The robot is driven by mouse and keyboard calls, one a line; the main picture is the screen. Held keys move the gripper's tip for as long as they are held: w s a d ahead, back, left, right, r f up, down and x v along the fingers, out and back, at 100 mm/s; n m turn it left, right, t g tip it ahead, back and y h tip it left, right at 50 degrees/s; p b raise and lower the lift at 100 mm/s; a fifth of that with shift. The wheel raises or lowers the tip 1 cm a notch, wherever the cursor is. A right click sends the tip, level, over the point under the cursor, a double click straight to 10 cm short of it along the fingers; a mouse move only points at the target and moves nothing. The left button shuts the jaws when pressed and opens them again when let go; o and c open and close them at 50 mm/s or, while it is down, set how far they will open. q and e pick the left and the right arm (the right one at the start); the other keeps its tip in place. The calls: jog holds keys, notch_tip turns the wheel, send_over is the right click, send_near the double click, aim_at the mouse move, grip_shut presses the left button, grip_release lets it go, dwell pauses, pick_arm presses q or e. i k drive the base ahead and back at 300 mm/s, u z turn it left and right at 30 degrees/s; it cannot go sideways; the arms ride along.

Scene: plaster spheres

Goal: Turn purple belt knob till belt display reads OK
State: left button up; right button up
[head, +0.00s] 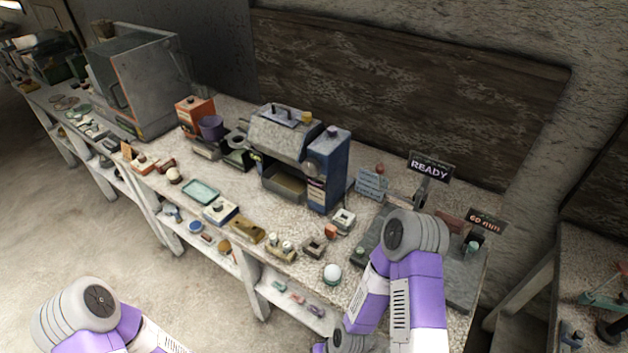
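I cannot make out a purple belt knob for certain. A dark purple, cup-shaped thing (210,127) stands by an orange box (194,112) at the back of the bench; I cannot tell if it is a knob. No display reads OK. One dark display (430,167) reads READY and another display (486,221) reads 60 mm, both at the bench's right end. Which of them, if any, belongs to a belt is unclear. Both my arms show, the left at lower left and the right over the bench's right end, but neither gripper's fingers show.
The long speckled bench (165,193) carries a blue and grey machine (325,165), a large grey cabinet (140,80), a teal tray (201,191), a white ball (332,272) and several small parts along its front. My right arm hides part of the right end. Open floor (130,240) lies in front.

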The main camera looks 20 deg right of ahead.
aim_at(332, 131)
jog(key=u, duration=1.35)
jog(key=i, duration=1.05)
jog(key=z, duration=3.6)
